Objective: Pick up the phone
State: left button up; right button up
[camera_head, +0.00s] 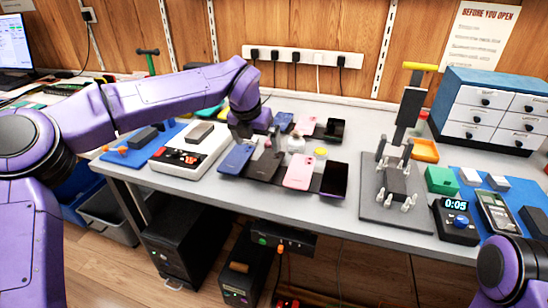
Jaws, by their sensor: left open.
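Several phones lie on a dark tray (318,185) in the middle of the table. The front row holds a blue phone (236,159), a dark phone (265,166), a pink phone (298,173) and a dark purple-edged phone (333,180). My left gripper (241,138) points down at the blue front phone's far end, open and small in the picture. I cannot tell whether it touches the phone. My right arm shows at the bottom right; its gripper is out of view.
A white device (188,160) with a grey block on it stands left of the phones. A metal fixture (397,185) with upright pins is at the right, beside a timer (455,222) and a drawer cabinet (490,108). Small bottles stand between the phone rows.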

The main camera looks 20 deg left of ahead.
aim_at(267, 163)
pick_arm(q)
jog(key=x, duration=1)
jog(key=shift+w+d+r, duration=0.15)
jog(key=shift+w+d, duration=0.05)
jog(key=shift+d, duration=0.15)
jog(key=c, duration=1.1)
